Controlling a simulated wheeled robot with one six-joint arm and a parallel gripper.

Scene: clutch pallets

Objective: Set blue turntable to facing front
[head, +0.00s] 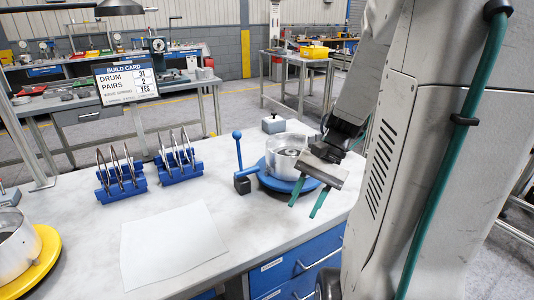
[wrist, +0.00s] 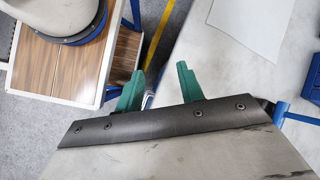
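The blue turntable (head: 272,180) sits on the bench at its right side in the head view and carries a silver metal drum (head: 283,152). A blue lever with a ball knob (head: 237,135) stands upright from a dark block at the turntable's left edge. My gripper (head: 306,201) is at the turntable's right front, overlapping it in the picture; I cannot tell whether they touch. Its green fingers are apart with nothing between them, as the wrist view also shows (wrist: 160,88). A blue bar (wrist: 282,113) shows at the wrist view's right edge, partly hidden by my gripper.
A white sheet (head: 170,245) lies on the bench front. Two blue racks (head: 122,183) (head: 178,163) hold upright discs. A yellow turntable (head: 40,265) with a drum is at far left. A grey box (head: 273,124) stands behind the blue turntable. A build card (head: 127,83) stands behind.

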